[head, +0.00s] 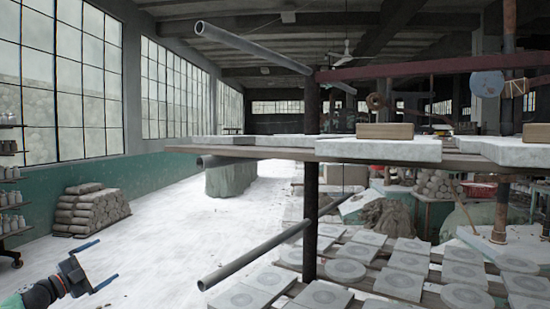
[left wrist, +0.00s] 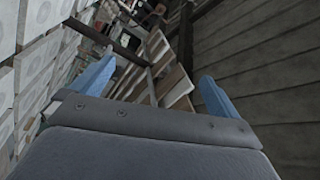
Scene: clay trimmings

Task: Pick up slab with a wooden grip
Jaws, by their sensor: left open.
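A pale grey slab (head: 378,149) with a brown wooden grip (head: 385,131) on top lies on the upper rack board, right of centre in the head view. Another such slab (head: 510,150) with a wooden grip (head: 537,132) is at the right edge, partly cut off. My left gripper (head: 97,265) is low at the left of the head view, open and empty, well apart from the slabs. In the left wrist view its two blue fingers (left wrist: 155,88) stand wide apart with nothing between them. My right gripper is not in view.
Metal pipes (head: 255,252) jut from the rack toward the left. A dark post (head: 310,190) holds up the upper board (head: 270,152). Several square tiles (head: 400,283) fill the lower shelf. Stacked sacks (head: 90,210) lie by the wall. The pale floor (head: 150,245) between is clear.

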